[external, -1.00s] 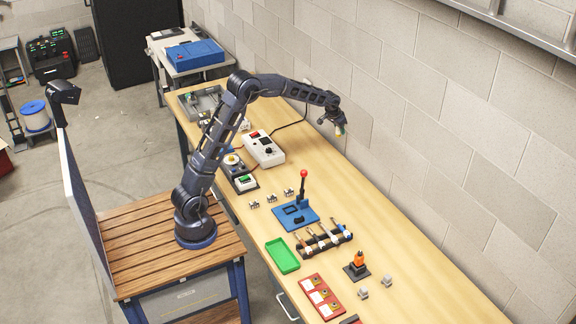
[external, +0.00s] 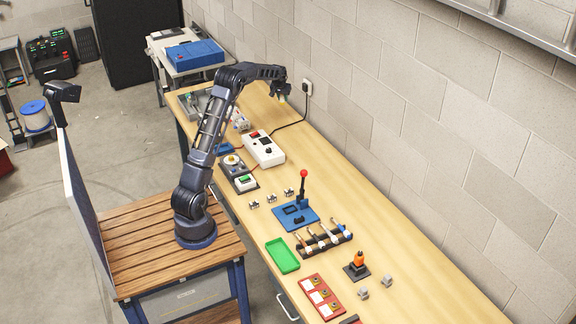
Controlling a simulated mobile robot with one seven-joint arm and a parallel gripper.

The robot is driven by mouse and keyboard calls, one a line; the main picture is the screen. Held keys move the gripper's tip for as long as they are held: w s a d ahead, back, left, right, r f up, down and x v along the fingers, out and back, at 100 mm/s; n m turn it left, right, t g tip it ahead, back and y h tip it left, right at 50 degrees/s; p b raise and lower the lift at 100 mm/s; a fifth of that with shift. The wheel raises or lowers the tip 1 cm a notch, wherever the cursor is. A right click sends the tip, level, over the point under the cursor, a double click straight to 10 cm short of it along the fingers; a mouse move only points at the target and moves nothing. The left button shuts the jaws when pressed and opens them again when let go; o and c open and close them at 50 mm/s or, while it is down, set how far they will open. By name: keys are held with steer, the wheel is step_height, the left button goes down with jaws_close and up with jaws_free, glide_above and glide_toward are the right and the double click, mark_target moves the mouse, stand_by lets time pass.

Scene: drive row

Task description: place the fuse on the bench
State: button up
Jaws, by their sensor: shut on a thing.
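The bench (external: 385,225) is a long light-wood table along the block wall. My gripper (external: 281,97) is above the far part of the bench, close to the wall side and left of the wall socket. It is shut on a small pale thing, the fuse (external: 282,99), of which only a bit shows below the fingers. The fuse looks to be above the bench top; the exact gap cannot be told.
A white control box (external: 264,150) with a cable stands before the gripper. A blue press with a red-knobbed lever (external: 303,190), a green tray (external: 282,256) and a tool rack (external: 322,240) stand nearer. The bench's wall side is mostly clear.

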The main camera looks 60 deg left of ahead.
steer(key=s+a+n, duration=0.3)
steer(key=s+a, duration=0.7)
steer(key=a, duration=0.4)
steer(key=shift+g+y, duration=0.3)
steer(key=shift+y, duration=0.1)
steer(key=f, duration=1.9)
steer(key=shift+w+f, duration=0.25)
steer(key=shift+f, duration=0.1)
steer(key=shift+f, duration=0.1)
steer(key=o, duration=1)
steer(key=v, duration=1.2)
